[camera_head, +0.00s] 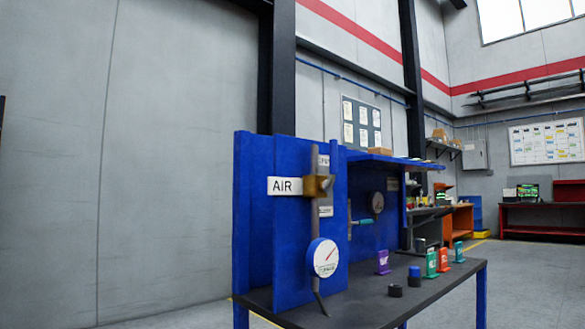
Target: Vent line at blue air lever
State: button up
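A blue panel stand (257,245) holds a white sign reading AIR (285,186). Right of the sign, a brass valve body (319,188) sits on an upright grey pipe (315,220). A round white gauge (323,257) with a red needle is on the pipe below it. A small teal-blue handle (362,221) sticks out to the right of the pipe; I cannot tell whether it is the air lever or belongs to another fitting. No other lever shows clearly on the brass valve. My gripper is not in view.
The dark bench top (390,306) carries purple (383,262), green (431,264) and orange (444,260) tagged blocks and small dark caps (414,281). A second gauge (377,202) sits farther back. A blue shelf (395,161) overhangs the bench. Open floor lies at right.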

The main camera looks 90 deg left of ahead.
aim_at(327, 185)
jog(key=u, duration=3)
